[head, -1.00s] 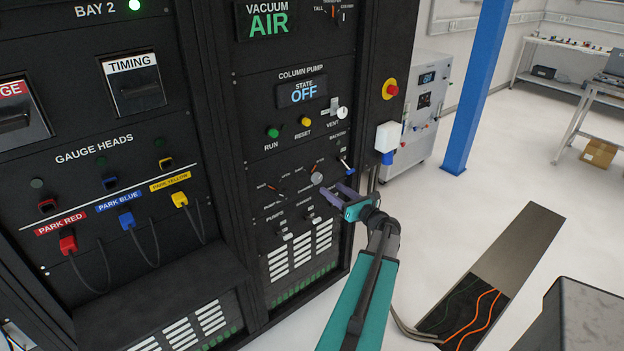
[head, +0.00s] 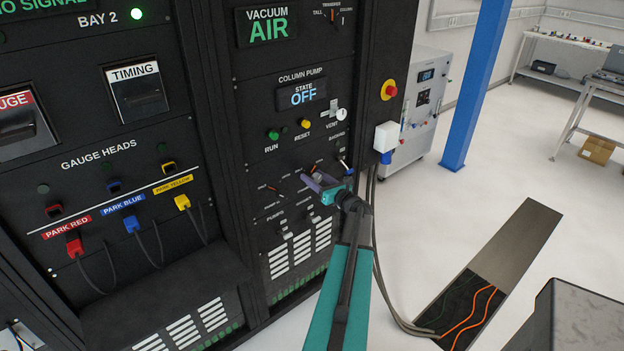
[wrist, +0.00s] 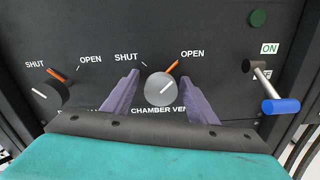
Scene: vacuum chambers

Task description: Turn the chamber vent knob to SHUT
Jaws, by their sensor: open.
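The chamber vent knob (wrist: 160,89) is a round grey knob in the middle of the wrist view, under the labels SHUT and OPEN. Its orange pointer and white line slant up and right toward OPEN. My gripper (wrist: 158,78) is open, with one purple finger on each side of the knob. I cannot tell whether either finger touches it. In the head view, my gripper (head: 317,183) is at the panel below the RUN and RESET buttons and largely hides the knob.
Left of the vent knob is a similar knob (wrist: 52,97) with SHUT and OPEN labels. To the right, a blue-tipped lever (wrist: 281,106) sticks out beside an ON label. A white box (head: 386,136) and a red emergency button (head: 389,90) are on the cabinet's right edge.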

